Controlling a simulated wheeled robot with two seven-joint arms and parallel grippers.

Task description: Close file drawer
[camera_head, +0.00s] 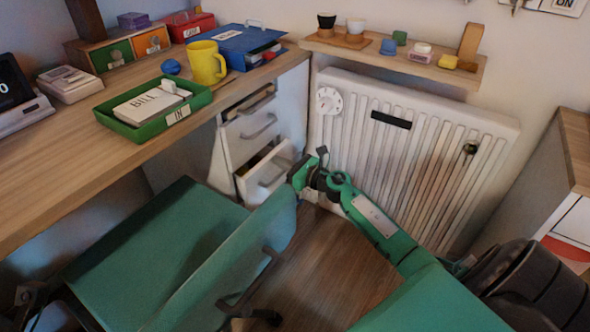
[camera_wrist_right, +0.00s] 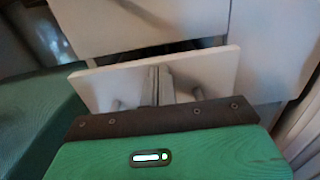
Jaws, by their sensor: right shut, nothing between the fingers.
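The white file drawer (camera_head: 262,180) is the lowest in the white cabinet under the desk, and it stands pulled out with its front apart from the cabinet. Its inside partly shows from above. In the right wrist view the drawer front (camera_wrist_right: 215,72) lies right before the fingers, with a dark gap above it. My right gripper (camera_head: 303,174) is shut and empty, close to the right end of the drawer front. Its fingers (camera_wrist_right: 160,86) overlap the front in the wrist view; I cannot tell whether they touch. My left gripper is not seen.
The upper drawer (camera_head: 250,104) looks slightly open; the middle drawer (camera_head: 252,132) looks shut. A green chair (camera_head: 150,255) stands left of my right arm, close to the drawer. A white radiator (camera_head: 415,150) is behind the arm. The desk (camera_head: 110,150) holds a green tray (camera_head: 150,125) and yellow mug (camera_head: 205,62).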

